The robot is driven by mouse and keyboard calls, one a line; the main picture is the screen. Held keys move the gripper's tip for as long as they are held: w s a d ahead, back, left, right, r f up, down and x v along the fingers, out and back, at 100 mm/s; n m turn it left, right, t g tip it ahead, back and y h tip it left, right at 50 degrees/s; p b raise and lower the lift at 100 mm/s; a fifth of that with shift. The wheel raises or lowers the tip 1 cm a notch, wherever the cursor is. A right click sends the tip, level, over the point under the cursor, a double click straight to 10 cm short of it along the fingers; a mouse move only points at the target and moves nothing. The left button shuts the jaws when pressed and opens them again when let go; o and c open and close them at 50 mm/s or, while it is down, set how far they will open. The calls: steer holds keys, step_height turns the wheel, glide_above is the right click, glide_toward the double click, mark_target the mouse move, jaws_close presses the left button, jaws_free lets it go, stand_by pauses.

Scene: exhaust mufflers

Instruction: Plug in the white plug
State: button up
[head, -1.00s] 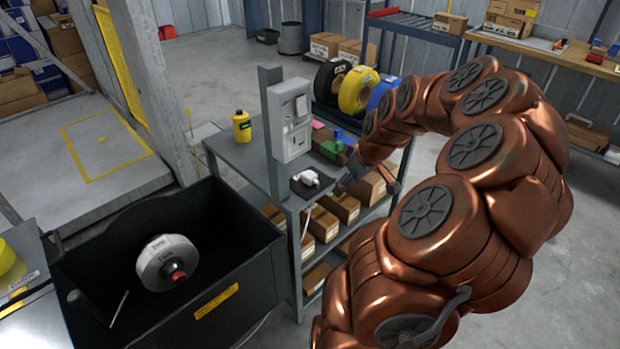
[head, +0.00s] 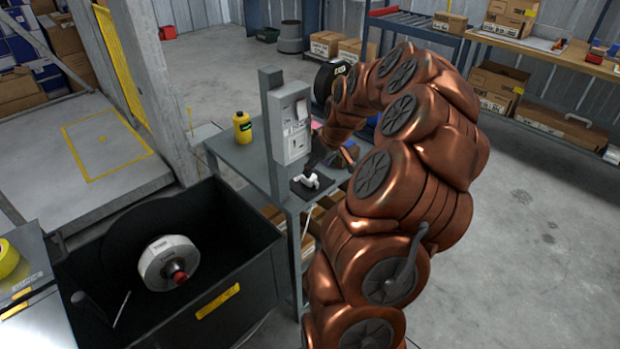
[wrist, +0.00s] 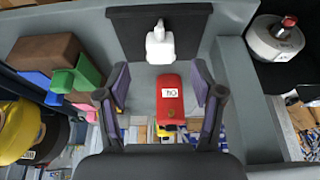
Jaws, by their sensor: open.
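The white plug (head: 309,179) lies on a dark mat (head: 297,190) near the front corner of the grey bench. It also shows in the wrist view (wrist: 160,46), at top centre. A light-grey wall box (head: 290,122), with what looks like a socket face, is fixed to a grey post above the bench. My gripper (wrist: 160,76) is open, with one finger at each side of the wrist view; the plug lies beyond the fingertips. In the head view my gripper (head: 318,157) is small, dark and partly hidden by my arm, close to the plug.
A red labelled object (wrist: 169,98) shows between my fingers in the wrist view; its height is unclear. Green and blue blocks (wrist: 86,73) lie left. A yellow bottle (head: 242,127) stands behind the post. A black bin (head: 215,300) holding a white reel (head: 168,262) adjoins the bench.

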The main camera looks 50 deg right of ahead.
stand_by(0.3)
steer(key=shift+w, duration=0.6)
steer(key=x, duration=0.5)
steer(key=shift+s+p, duration=0.1)
steer(key=shift+p, duration=0.2)
steer(key=c, duration=1.2)
